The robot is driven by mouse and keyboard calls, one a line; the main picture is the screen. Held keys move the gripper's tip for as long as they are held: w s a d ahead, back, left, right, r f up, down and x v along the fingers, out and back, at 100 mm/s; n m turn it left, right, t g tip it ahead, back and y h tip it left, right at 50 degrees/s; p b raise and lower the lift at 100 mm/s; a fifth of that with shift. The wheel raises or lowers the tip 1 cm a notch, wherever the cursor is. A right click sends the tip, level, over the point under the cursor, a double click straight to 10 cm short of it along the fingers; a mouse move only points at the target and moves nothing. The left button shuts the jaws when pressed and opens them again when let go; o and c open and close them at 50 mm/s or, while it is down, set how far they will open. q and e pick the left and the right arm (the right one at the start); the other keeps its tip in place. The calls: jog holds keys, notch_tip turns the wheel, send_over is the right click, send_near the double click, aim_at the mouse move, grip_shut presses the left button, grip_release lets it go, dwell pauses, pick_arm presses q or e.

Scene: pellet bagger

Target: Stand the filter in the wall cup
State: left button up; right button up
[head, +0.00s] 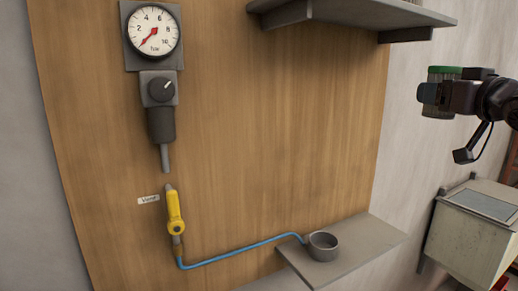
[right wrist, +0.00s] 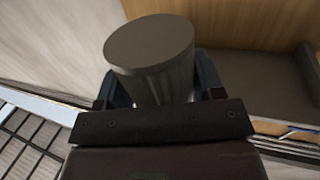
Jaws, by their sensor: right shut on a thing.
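The filter (head: 445,71) is a short cylinder with a green band, at the upper right of the head view. My right gripper (head: 430,93) is shut on it and holds it in the air, well apart from the board. In the right wrist view the filter (right wrist: 150,48) shows as a grey cylinder with a flat round end, between the fingers. A grey open cup (head: 322,246) stands on the lower wall shelf in the head view, below and left of the gripper. The filter's lower part is partly hidden by the gripper. My left gripper is not in view.
The lower shelf (head: 372,240) has bare room right of the cup. A blue hose (head: 240,250) runs from the yellow valve (head: 174,210) to the cup. A gauge (head: 153,32) is on the board. An upper shelf (head: 350,14) overhangs; a metal cabinet (head: 470,235) stands right.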

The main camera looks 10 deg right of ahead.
jog(key=shift+m+h, duration=0.3)
jog(key=shift+h, duration=0.2)
jog(key=w+f, duration=0.1)
jog(key=f, duration=0.4)
jog(key=w+a+f, duration=0.1)
jog(key=f, duration=0.4)
jog(key=w+f, duration=0.1)
jog(key=f, duration=0.4)
jog(key=shift+w+a+f, duration=0.25)
jog(key=shift+w+a, duration=0.1)
jog(key=shift+a, duration=0.05)
jog(key=s+a+f, duration=0.1)
jog(key=a+f, duration=0.3)
jog(key=f, duration=0.8)
jog(key=shift+h, duration=0.3)
jog(key=s+a+f, duration=0.3)
jog(key=a+f, duration=0.1)
jog(key=f, duration=0.1)
jog(key=s+a+f, duration=0.3)
jog(key=a+f, duration=0.1)
jog(key=f, duration=0.1)
jog(key=s+a+f, duration=0.3)
jog(key=a+f, duration=0.2)
jog(key=shift+s+a+f, duration=0.1)
jog(key=shift+s+f, duration=0.05)
jog(key=shift+s, duration=0.25)
